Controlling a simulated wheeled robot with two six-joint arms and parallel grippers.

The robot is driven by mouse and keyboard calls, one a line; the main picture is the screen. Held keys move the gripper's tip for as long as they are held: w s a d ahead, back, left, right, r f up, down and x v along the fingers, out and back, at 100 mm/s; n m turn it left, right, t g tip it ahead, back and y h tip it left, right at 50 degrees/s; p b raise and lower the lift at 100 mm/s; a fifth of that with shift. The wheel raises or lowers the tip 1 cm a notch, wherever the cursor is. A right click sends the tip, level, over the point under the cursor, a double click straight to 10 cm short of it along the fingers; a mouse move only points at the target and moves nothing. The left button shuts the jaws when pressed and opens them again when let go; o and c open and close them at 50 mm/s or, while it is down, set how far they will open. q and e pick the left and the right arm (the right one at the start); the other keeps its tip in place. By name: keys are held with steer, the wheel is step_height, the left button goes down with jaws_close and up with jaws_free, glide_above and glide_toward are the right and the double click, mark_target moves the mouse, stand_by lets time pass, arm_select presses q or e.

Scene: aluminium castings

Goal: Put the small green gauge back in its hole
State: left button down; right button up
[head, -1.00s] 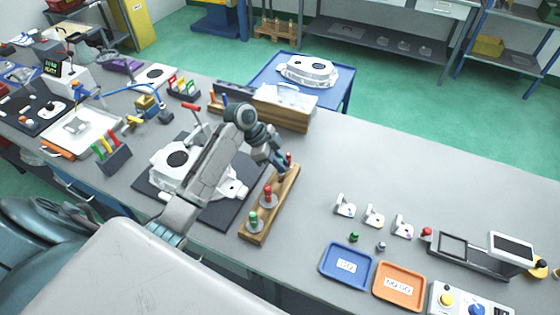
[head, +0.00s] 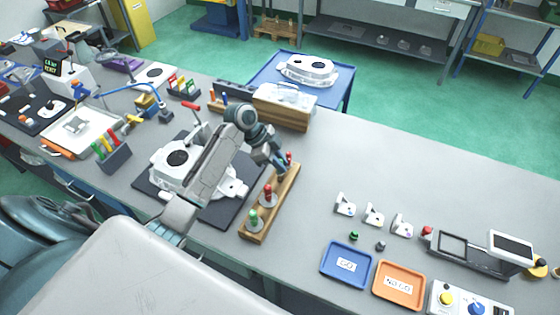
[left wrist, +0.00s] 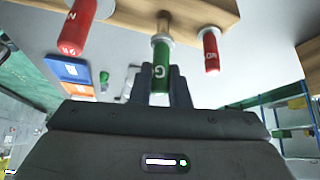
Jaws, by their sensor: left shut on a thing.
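My left gripper (head: 283,173) is over the far part of the wooden gauge rack (head: 258,227). In the left wrist view it is shut on the small green gauge (left wrist: 161,70), which has a white G on its handle. The gauge's metal shank points at the rack (left wrist: 135,12), between two red handles (left wrist: 84,25) (left wrist: 210,48). Whether its tip is in the hole cannot be told. In the head view the held gauge is hidden by my gripper. A larger green gauge (head: 254,217) stands upright at the near end of the rack, with a red one (head: 268,194) beside it.
A white casting (head: 172,178) sits on a dark mat left of the rack, beneath my left arm. To the right are a blue GO tray (head: 333,276), an orange NO GO tray (head: 382,292) and several small metal parts.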

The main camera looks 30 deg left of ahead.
arm_select(q)
steer(key=shift+f+b, duration=0.55)
steer(key=shift+f, duration=0.45)
steer(key=shift+f+b, duration=0.45)
steer(key=shift+f, duration=0.35)
steer(key=c, duration=1.3)
jaws_free()
steer(key=b+v, duration=0.3)
steer(key=v, duration=0.8)
steer(key=shift+f, duration=0.1)
